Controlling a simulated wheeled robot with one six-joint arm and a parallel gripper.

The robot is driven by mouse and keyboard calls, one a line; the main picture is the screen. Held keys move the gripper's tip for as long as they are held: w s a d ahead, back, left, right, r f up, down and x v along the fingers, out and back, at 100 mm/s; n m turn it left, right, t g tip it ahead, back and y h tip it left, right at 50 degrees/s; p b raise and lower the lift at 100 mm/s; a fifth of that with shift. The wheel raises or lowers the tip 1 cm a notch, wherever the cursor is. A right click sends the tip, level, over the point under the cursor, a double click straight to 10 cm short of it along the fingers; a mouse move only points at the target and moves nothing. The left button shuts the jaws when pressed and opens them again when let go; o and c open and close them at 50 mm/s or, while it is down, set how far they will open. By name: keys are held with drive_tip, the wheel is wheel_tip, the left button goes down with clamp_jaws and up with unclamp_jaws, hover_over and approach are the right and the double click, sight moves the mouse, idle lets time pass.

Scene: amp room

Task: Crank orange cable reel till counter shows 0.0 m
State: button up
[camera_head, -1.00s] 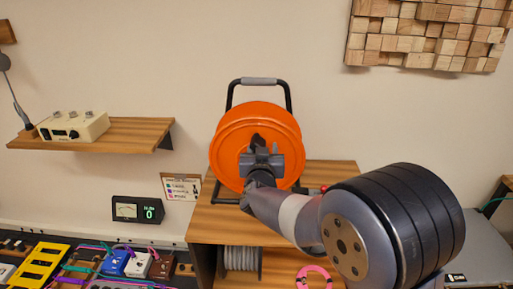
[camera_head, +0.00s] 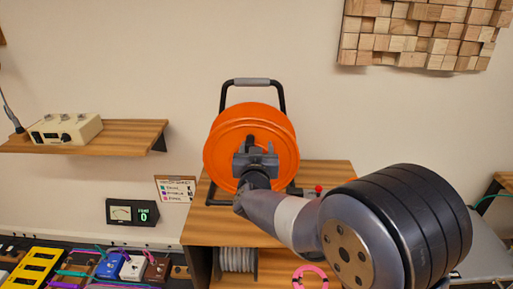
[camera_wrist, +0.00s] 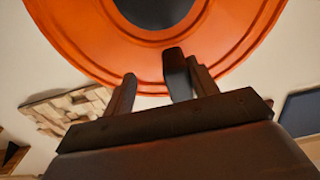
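The orange cable reel (camera_head: 222,150) stands upright in a black frame with a grey-topped handle on a wooden cabinet. My gripper (camera_head: 256,150) is in front of the reel's face and hides part of its middle. In the wrist view, the reel's orange rim (camera_wrist: 85,35) fills the top, around a dark centre. My gripper (camera_wrist: 162,88) has its two fingers apart there. A dark upright piece, probably the crank handle (camera_wrist: 177,75), stands between them, close to the right finger, with a gap to the left finger. I see no metre counter on the reel.
A meter box (camera_head: 132,212) with a green 0 stands left of the cabinet (camera_head: 212,222); its small text is unreadable. A small red knob (camera_head: 318,189) is right of the reel. A shelf (camera_head: 100,138) holds a cream box. Pedals (camera_head: 132,267) lie lower left.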

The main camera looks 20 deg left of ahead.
drive_tip(key=v, duration=0.8)
